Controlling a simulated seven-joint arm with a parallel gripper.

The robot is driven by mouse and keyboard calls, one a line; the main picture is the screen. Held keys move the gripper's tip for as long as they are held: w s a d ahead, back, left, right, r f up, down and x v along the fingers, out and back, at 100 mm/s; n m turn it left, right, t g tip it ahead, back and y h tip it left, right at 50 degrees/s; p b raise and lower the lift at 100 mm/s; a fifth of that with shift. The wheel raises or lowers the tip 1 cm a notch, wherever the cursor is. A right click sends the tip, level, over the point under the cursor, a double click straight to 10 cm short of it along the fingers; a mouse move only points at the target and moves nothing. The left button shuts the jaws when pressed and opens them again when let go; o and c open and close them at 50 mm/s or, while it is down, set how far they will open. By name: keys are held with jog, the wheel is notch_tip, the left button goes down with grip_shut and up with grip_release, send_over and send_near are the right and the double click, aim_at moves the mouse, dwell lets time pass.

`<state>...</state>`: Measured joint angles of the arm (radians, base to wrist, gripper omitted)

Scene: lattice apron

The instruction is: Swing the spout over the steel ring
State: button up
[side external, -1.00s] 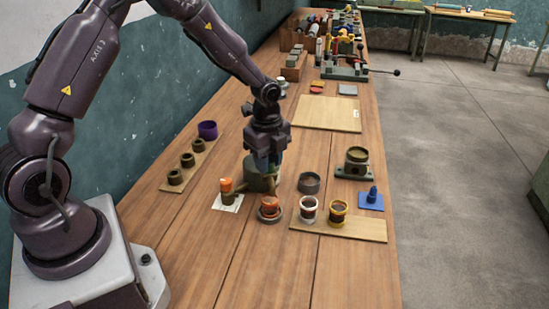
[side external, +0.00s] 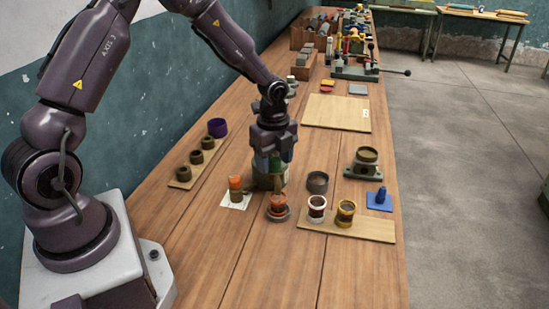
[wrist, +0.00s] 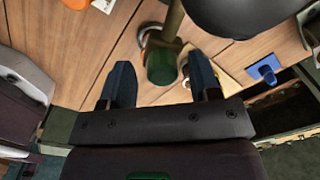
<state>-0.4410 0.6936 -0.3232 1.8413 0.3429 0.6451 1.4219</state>
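The olive spout shows in the wrist view as an arm (wrist: 174,15) running down to a green cylindrical end (wrist: 162,62). My gripper (wrist: 160,72) is open, with one blue finger on each side of that end and visible gaps between. In the side external view my gripper (side external: 273,168) is low at the olive spout assembly (side external: 267,182) and hides part of it. The pale steel ring (side external: 317,207) is around a dark cup on the wooden strip, right of the gripper. I cannot make out the ring clearly in the wrist view.
A copper-coloured ringed cup (side external: 278,208) is left of the steel ring, and a brass one (side external: 345,212) is right. A dark grey cup (side external: 317,182) stands behind. An orange-topped piece (side external: 236,186) stands on a white card. A blue pad (side external: 379,201) is at right.

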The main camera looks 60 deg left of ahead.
notch_tip(320, 180, up, 13)
dwell(0.6)
jog(key=shift+s, duration=0.1)
jog(key=s+d+r+n+t, duration=0.1)
jog(key=s+d+r+n, duration=0.1)
jog(key=s+n, duration=0.3)
jog(key=s+d+r+n+t, duration=0.2)
jog(key=s+r+n, duration=0.3)
jog(key=s, duration=0.3)
jog(key=s+d+r+n+t, duration=0.2)
jog(key=s+d+r+n, duration=0.1)
jog(key=s+n, duration=0.4)
jog(key=shift+s+d+r, duration=0.2)
jog(key=shift+d+r, duration=0.05)
jog(key=shift+r, duration=0.2)
